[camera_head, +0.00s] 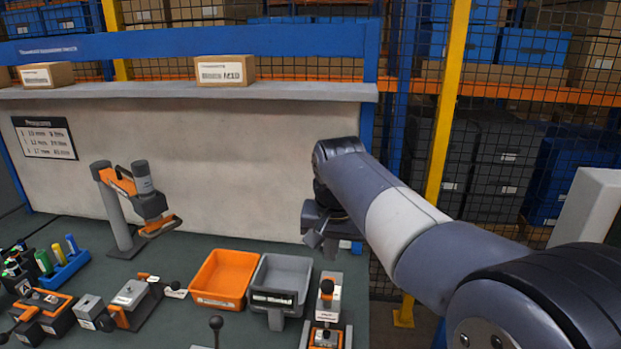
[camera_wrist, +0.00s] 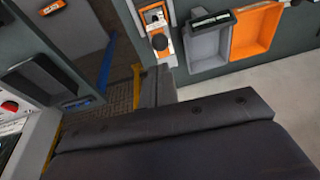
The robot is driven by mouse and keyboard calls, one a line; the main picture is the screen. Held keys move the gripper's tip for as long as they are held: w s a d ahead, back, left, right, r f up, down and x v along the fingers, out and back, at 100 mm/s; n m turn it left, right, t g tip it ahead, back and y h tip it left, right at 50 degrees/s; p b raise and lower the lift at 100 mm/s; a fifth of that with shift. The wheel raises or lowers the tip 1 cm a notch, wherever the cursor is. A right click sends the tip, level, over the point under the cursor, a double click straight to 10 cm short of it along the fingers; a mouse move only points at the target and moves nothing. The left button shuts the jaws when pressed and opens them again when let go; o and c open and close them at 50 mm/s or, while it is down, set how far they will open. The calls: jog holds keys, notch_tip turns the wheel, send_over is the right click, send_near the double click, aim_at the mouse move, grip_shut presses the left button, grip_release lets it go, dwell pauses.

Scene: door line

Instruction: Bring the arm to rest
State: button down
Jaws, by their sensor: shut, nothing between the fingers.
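My arm reaches in from the right in the head view, and my gripper (camera_head: 314,238) hangs from its far end, above the back right of the green work surface (camera_head: 225,240). Its fingers look shut, with nothing held. It is above and behind the grey bin (camera_head: 278,270) and apart from it.
An orange bin (camera_head: 221,277) stands beside the grey bin. A device with a black knob (camera_head: 327,290) is at the right edge. An orange-and-grey fixture (camera_head: 130,205) rises at left. A yellow post (camera_head: 447,105) and mesh fence stand behind my arm.

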aim_at(328, 285)
jog(key=x, duration=0.8)
jog(key=shift+s+p, duration=0.15)
jog(key=shift+p, duration=0.25)
